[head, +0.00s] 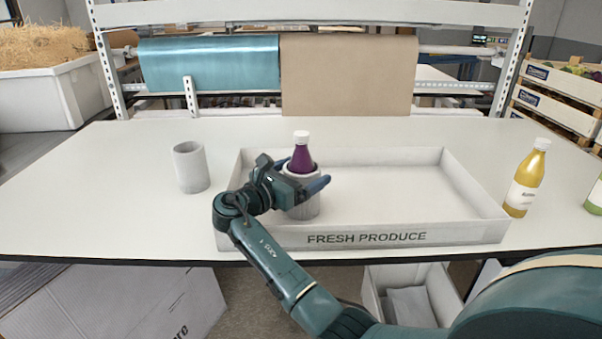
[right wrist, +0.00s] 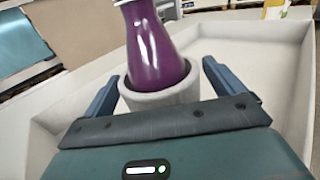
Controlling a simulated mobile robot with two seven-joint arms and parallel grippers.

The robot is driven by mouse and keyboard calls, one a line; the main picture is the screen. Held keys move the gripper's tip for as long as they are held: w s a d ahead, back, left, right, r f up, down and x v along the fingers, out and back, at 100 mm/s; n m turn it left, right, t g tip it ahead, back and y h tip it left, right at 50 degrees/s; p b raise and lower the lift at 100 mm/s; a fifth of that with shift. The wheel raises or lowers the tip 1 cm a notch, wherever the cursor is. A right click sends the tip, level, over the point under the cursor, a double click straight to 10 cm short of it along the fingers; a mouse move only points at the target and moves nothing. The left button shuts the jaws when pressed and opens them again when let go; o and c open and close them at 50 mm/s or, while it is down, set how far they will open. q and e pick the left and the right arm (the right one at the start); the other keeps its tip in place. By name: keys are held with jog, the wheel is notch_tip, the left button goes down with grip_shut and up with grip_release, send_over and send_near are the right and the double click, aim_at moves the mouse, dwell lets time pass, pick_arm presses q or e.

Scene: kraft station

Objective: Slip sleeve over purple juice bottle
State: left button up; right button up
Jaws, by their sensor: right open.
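The purple juice bottle (head: 301,158) stands upright in the white tray, with its white cap and purple upper body showing. A grey sleeve (head: 306,206) is around its lower part; the bottle's base is hidden inside. In the right wrist view the purple bottle (right wrist: 155,50) rises out of the grey sleeve (right wrist: 160,98). My right gripper (head: 304,176) is open, with one finger on each side of the sleeve; gaps show in the wrist view (right wrist: 160,78). A second grey sleeve (head: 190,167) stands empty on the table, left of the tray. My left gripper is not in view.
The low-walled "FRESH PRODUCE" tray (head: 400,236) has free floor to the right of the bottle. A yellow bottle (head: 526,178) stands outside its right end, and a green-based bottle (head: 594,198) is cut off at the right edge. The table's left side (head: 80,200) is clear.

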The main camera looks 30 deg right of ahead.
aim_at(300, 133)
jog(key=shift+r, duration=0.1)
notch_tip(300, 133, up, 10)
jog(key=shift+f, duration=0.1)
dwell(0.5)
dwell(0.7)
